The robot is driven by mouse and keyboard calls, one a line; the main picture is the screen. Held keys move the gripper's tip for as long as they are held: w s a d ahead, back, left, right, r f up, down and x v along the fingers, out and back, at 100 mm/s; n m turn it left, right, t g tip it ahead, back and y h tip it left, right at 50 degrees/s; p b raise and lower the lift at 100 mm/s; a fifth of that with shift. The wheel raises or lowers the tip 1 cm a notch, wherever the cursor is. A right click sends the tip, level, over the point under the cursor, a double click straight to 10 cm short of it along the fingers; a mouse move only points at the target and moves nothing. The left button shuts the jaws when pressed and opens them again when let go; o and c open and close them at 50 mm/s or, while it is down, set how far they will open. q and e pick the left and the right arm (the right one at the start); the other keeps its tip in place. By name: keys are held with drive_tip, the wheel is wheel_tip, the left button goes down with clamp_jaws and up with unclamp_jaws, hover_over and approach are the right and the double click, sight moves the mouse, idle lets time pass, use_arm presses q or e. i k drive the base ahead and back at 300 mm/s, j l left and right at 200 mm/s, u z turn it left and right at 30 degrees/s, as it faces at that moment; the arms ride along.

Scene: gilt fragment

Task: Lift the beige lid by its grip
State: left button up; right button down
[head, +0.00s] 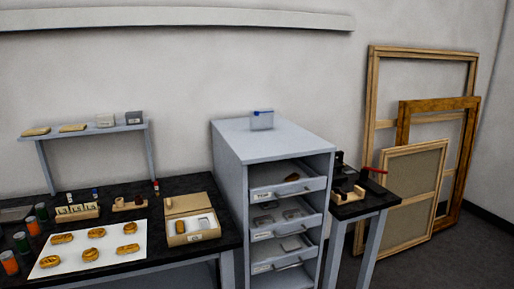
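A beige box (180,241) stands on the black workbench at the left. A flat beige lid (190,203) shows at its back side. A small darker mark on the lid may be its grip, but it is too small to tell. Inside the box are a small brown piece (180,226) and a pale grey piece (205,223). A small label is on the box's front. Neither of my grippers shows in the head view.
A white sheet with several gold ornaments (90,255) lies left of the box. Jars (33,226) stand at the far left. A grey cabinet (231,185) with open drawers (290,188) rises right of the box. Wooden frames (372,125) lean against the wall.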

sight(197, 201)
drive_tip(key=i+l+u, duration=0.35)
drive_tip(key=i, duration=0.2)
drive_tip(key=i+l+u, duration=0.35)
drive_tip(key=i, duration=0.15)
drive_tip(key=i+l+u, duration=0.35)
drive_tip(key=i+l, duration=0.1)
drive_tip(key=l, duration=0.05)
